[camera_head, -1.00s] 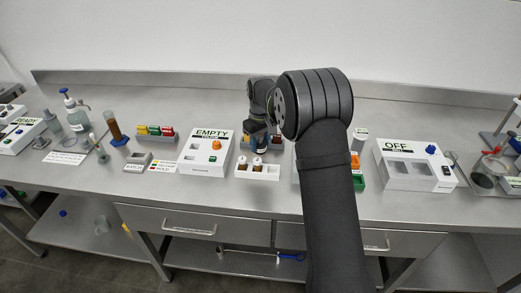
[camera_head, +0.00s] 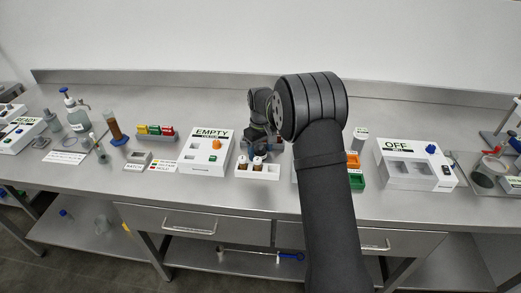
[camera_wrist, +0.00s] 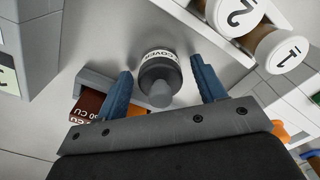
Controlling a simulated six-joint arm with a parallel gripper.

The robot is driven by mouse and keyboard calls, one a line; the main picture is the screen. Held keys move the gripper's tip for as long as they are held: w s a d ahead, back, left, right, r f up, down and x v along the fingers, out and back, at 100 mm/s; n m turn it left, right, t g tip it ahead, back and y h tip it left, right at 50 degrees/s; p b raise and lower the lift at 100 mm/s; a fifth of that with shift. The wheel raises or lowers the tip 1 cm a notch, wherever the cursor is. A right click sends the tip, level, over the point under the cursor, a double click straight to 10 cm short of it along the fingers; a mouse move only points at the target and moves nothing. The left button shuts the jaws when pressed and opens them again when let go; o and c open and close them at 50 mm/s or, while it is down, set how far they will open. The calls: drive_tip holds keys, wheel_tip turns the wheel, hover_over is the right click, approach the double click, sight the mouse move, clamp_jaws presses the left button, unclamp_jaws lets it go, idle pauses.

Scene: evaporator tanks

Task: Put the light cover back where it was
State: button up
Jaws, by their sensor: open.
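The light cover (camera_wrist: 160,78) is a dark grey round cap with a knob and a pale band with lettering that reads like "COVER". In the wrist view it stands on the steel bench between the two blue fingers of my gripper (camera_wrist: 161,72). The fingers are open, with a gap on each side of the cover.
A white rack (camera_head: 257,174) with vials capped 1 (camera_wrist: 288,50) and 2 (camera_wrist: 237,13) is close by. A grey holder with brown "CU" blocks (camera_wrist: 92,107) sits beside the left finger. The EMPTY box (camera_head: 207,153) and OFF box (camera_head: 413,168) stand on either side.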

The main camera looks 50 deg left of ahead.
sight(261, 144)
wheel_tip(261, 144, up, 12)
drive_tip(key=shift+r, duration=0.15)
idle(0.3)
wheel_tip(261, 144, down, 12)
drive_tip(key=shift+f, duration=0.1)
drive_tip(key=shift+a+r, duration=0.1)
drive_tip(key=shift+r, duration=1.65)
